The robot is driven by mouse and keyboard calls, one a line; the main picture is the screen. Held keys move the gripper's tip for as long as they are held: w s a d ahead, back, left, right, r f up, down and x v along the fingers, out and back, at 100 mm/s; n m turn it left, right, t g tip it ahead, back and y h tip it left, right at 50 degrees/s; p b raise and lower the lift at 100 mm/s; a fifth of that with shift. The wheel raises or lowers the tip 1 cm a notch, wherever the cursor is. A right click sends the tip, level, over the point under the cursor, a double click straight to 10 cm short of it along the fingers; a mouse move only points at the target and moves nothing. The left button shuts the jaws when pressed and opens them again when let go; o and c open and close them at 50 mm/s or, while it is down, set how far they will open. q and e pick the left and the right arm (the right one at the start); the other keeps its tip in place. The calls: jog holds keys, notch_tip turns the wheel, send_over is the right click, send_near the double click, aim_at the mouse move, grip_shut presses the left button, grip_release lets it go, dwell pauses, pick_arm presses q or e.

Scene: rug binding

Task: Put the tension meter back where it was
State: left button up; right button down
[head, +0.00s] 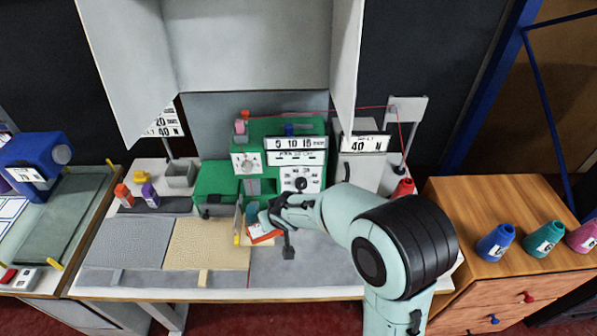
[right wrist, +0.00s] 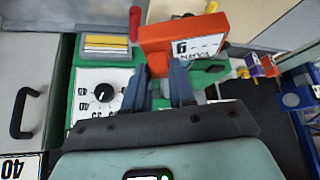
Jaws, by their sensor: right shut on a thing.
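An orange device with a white label reading "YARN", which I take to be the tension meter (right wrist: 165,36), is between the fingers of my right gripper (right wrist: 162,78) in the right wrist view. In the head view a small orange and white part of the tension meter (head: 264,237) shows beside my right gripper (head: 262,219), in front of the green machine (head: 215,181). The gripper is shut on it. The gripper and wrist hide much of the device in the head view. My left gripper is not in view.
Grey (head: 125,243) and tan (head: 208,243) rug pieces lie at the bench front. Orange and purple bottles (head: 150,195) stand at the left. A "40 N" sign (head: 365,145) stands behind at the right. Several yarn cones (head: 495,243) stand on a wooden cabinet (head: 468,205).

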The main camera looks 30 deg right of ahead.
jog(key=s+a+f+n+y, duration=0.1)
jog(key=s+a+f, duration=0.1)
jog(key=a+f, duration=0.4)
notch_tip(320, 180, down, 4)
jog(key=shift+s+r+n, duration=0.15)
jog(key=shift+s+n, duration=0.2)
jog(key=shift+n, duration=0.05)
jog(key=shift+s+d, duration=0.1)
